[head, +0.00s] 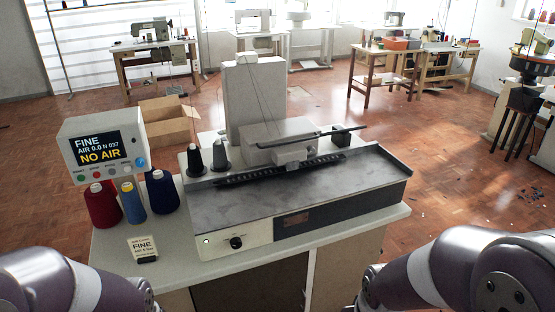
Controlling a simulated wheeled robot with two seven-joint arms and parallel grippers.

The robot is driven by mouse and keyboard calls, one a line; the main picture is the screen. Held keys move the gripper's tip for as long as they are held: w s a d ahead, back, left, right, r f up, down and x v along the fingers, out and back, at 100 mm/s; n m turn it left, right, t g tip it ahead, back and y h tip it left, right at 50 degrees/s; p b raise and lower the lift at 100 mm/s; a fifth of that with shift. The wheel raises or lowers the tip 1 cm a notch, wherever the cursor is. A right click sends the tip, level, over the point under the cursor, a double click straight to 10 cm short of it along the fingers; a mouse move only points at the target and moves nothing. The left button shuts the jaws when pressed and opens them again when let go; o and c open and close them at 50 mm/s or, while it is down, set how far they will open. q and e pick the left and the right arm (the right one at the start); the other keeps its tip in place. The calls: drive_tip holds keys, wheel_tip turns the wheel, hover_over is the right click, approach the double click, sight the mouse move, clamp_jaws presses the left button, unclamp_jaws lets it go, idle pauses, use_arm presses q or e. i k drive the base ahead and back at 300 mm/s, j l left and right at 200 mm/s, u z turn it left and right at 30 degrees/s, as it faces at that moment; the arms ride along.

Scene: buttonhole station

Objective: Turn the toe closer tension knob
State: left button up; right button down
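A black knob (236,242) sits on the pale front panel of the machine (345,205), at its lower left. A small light shows on the panel to the left of the knob. No lettering is readable there, so I cannot tell its setting. The machine has a grey flat bed, a black toothed strip and a tall grey housing behind. Parts of my two arms show at the lower left and lower right corners. Neither gripper is in view, and nothing touches the knob.
A display (100,148) reads "FINE" and "NO AIR". Red (102,206), light blue (134,200) and navy (162,192) thread cones stand left of the machine. A small "FINE" card (142,248) stands on the table (180,264) in front. An open cardboard box (167,128) is behind.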

sight(310, 148)
drive_tip(key=i+l+z, duration=0.3)
drive_tip(key=i+l, duration=0.2)
drive_tip(key=i+l+z, duration=0.25)
drive_tip(key=i, duration=0.3)
drive_tip(key=l, duration=0.1)
